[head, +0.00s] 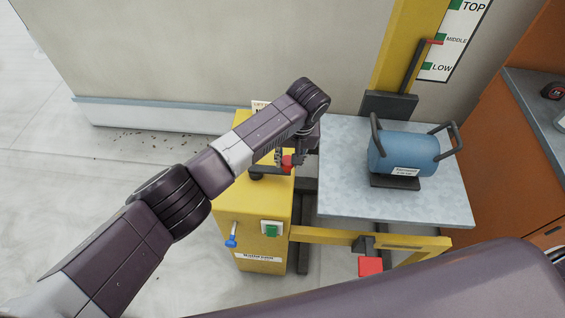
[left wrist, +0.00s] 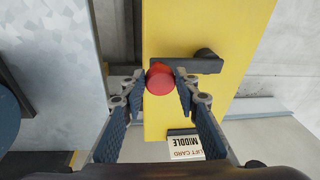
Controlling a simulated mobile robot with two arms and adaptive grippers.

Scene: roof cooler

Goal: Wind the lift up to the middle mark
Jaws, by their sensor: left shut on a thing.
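My left gripper (head: 284,158) is shut on the red knob (head: 288,163) of the crank on top of the yellow lift housing (head: 230,200). In the left wrist view my left gripper (left wrist: 160,85) has one finger on each side of the red knob (left wrist: 159,76); the dark crank arm (left wrist: 200,66) runs right from it. The lift's red pointer (head: 434,41) is at about the green MIDDLE mark (head: 441,37), between TOP and LOW. The lift card (left wrist: 185,146) reads MIDDLE. My right gripper is out of view.
The grey lift platform (head: 340,200) carries a blue cylinder (head: 404,152) with dark handles. A blue-tipped lever (head: 231,241) and a green button (head: 271,230) are on the housing's front. A red pedal (head: 370,267) is below. An orange cabinet (head: 510,150) stands right.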

